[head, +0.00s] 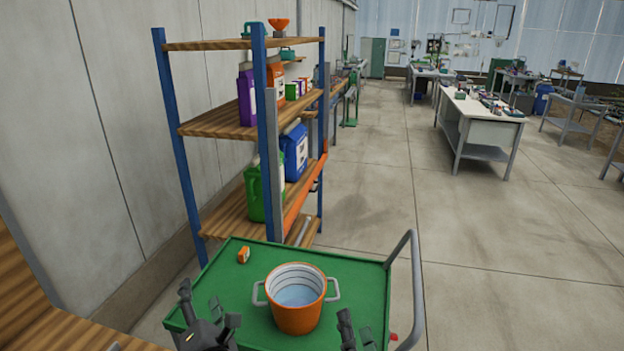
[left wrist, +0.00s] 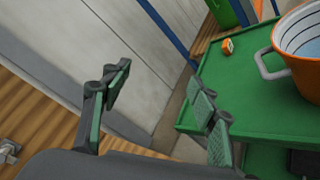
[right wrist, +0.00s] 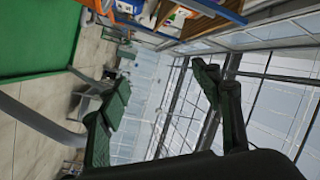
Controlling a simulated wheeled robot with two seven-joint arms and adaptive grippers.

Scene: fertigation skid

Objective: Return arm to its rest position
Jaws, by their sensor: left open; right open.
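My left gripper (head: 210,312) is at the lower left of the head view, over the near left edge of the green cart. In the left wrist view my left gripper (left wrist: 160,110) is open and empty, with the wall and the cart edge beyond it. My right gripper (head: 357,335) shows only partly at the bottom of the head view, in front of the cart's near side. In the right wrist view my right gripper (right wrist: 165,105) is open with nothing between its fingers. Neither gripper touches the orange bucket (head: 297,313).
The green cart (head: 220,262) carries the bucket, with pale liquid inside, and a small orange box (head: 243,255). The cart's grey handle (head: 416,290) rises at right. A shelf rack (head: 222,122) with jugs and bottles stands behind. A wooden surface (head: 60,330) lies at lower left.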

